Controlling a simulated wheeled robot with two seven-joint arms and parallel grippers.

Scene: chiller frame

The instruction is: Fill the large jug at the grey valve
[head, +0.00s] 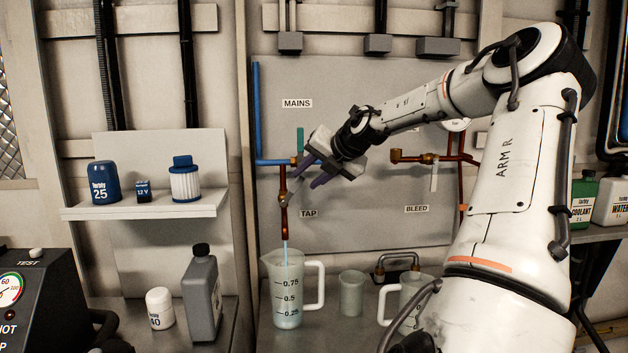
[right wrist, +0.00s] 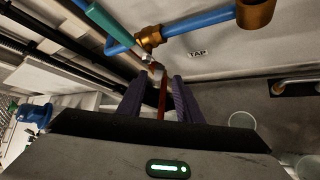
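The large jug (head: 282,306) stands upright on the bench under the copper tap pipe (head: 283,222), its handle to the right. A thin pale-blue stream (head: 285,254) runs from the pipe into it. Bluish water shows low in the jug, around the 0.25 mark; the exact level is hard to read. My right gripper (head: 306,176) is beside the pipe, above the TAP label. In the right wrist view, its purple fingers (right wrist: 158,88) are apart, with the grey valve (right wrist: 156,72) and pipe between or just beyond their tips. Contact cannot be told. My left gripper is not in view.
A green handle (head: 300,140) is on the blue mains pipe (head: 271,162) above. A small beaker (head: 351,293) and another jug (head: 412,289) stand right of the large jug. A grey bottle (head: 202,296) stands to its left.

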